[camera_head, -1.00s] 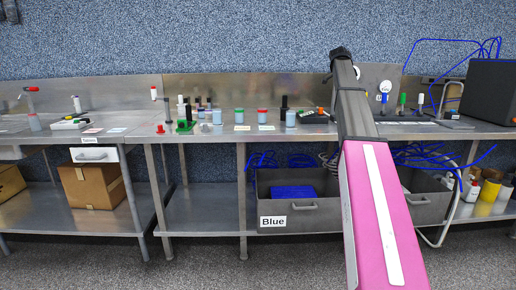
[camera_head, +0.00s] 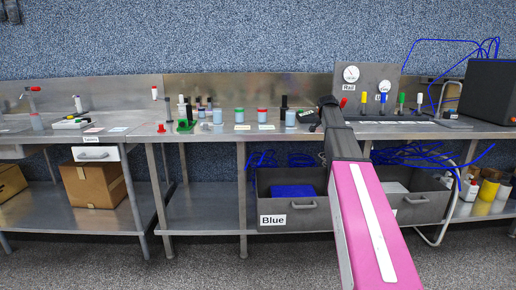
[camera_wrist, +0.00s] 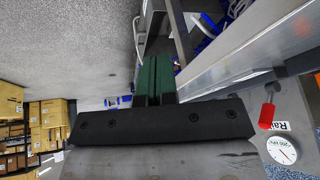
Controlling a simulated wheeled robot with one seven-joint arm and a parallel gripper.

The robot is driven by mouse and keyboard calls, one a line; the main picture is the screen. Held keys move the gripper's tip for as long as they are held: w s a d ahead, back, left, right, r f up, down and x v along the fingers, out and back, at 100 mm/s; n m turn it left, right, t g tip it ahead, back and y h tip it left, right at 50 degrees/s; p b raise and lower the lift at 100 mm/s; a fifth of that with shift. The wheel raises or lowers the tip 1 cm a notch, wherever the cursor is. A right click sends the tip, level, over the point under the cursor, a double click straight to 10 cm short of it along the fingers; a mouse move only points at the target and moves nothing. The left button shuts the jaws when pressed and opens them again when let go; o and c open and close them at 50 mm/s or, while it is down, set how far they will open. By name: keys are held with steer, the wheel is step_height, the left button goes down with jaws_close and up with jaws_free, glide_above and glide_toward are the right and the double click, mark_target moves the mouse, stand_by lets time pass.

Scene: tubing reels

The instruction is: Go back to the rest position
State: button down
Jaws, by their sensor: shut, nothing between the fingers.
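My gripper shows in the wrist view (camera_wrist: 155,82), with its two dark green fingers side by side, shut and empty. In the head view my pink and grey arm (camera_head: 370,215) reaches up toward the bench edge, and its dark end (camera_head: 330,108) is in front of the bench top. The gripper fingers cannot be made out there. The steel bench (camera_head: 215,137) runs across the head view behind the arm.
A gauge panel (camera_head: 367,78) with coloured handles stands behind the arm's end; a red handle (camera_wrist: 267,113) shows close in the wrist view. Blue tubing (camera_head: 430,152) hangs at right. A drawer labelled Blue (camera_head: 290,215) is below the bench. Small bottles (camera_head: 218,116) stand left of the arm.

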steer(key=s+a+f+n+g+y, duration=0.1)
steer(key=s+a+f+n, duration=0.3)
steer(key=s+f, duration=0.8)
steer(key=s+a+f+n+g+y, duration=0.1)
steer(key=s+a+f+n, duration=0.3)
steer(key=s+a+f, duration=0.4)
steer(key=s+a+f+n+g+y, duration=0.1)
steer(key=s+a+f+n, duration=0.4)
steer(key=s+f, duration=1.1)
step_height(320, 180, down, 2)
steer(key=shift+s+a+f+y, duration=0.25)
steer(key=shift+s+a+y, duration=0.15)
steer(key=shift+y, duration=0.3)
